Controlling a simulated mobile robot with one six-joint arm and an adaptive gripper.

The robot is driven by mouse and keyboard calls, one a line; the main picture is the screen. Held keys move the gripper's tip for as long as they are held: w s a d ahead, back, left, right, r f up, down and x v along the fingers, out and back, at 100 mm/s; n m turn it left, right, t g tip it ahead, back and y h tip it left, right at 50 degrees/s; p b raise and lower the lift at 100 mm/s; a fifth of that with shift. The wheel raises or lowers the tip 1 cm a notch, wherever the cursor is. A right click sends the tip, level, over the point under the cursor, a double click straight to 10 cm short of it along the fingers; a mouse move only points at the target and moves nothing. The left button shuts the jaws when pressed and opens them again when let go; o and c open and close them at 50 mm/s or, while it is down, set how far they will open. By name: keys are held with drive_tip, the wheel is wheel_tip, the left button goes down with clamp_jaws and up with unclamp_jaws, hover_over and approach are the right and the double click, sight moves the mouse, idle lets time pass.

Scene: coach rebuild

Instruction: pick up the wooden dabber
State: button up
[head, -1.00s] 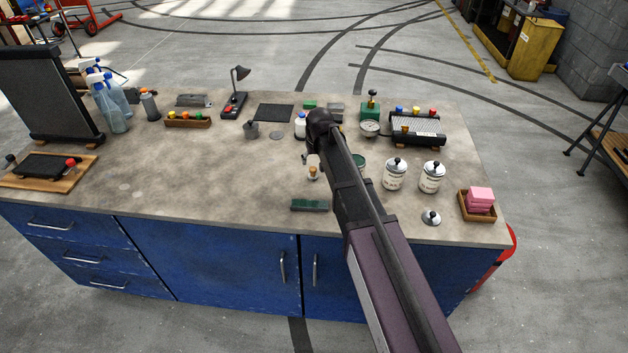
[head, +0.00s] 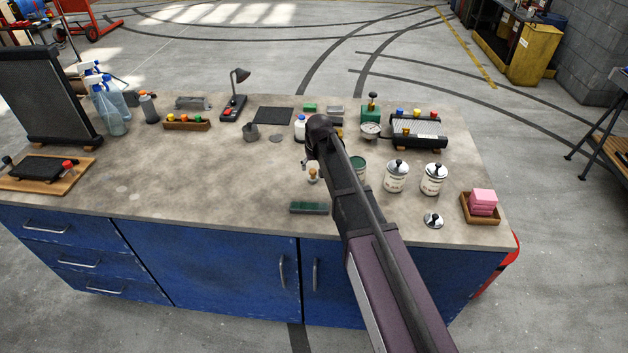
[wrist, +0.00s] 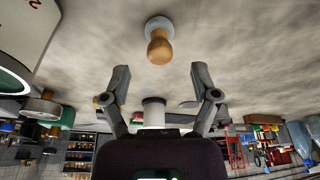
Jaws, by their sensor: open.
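The wooden dabber (head: 312,176) stands on the grey bench top, just left of my arm in the head view. In the wrist view the dabber (wrist: 159,45) shows a rounded tan wooden handle and a pale round base. My gripper (wrist: 161,80) is open and empty. Its two fingers are spread with the dabber lined up between them sideways, but a little beyond the tips and not touched. In the head view my arm hides most of the gripper (head: 309,160), which is close by the dabber.
A green block (head: 309,208) lies in front of the dabber. A dark green-rimmed tin (head: 358,168) and white lidded jars (head: 396,177) stand to the right. A white bottle (head: 300,127) stands behind.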

sight(313, 171)
drive_tip(key=shift+b+x, duration=1.65)
drive_tip(key=shift+x, duration=0.4)
clamp_jaws()
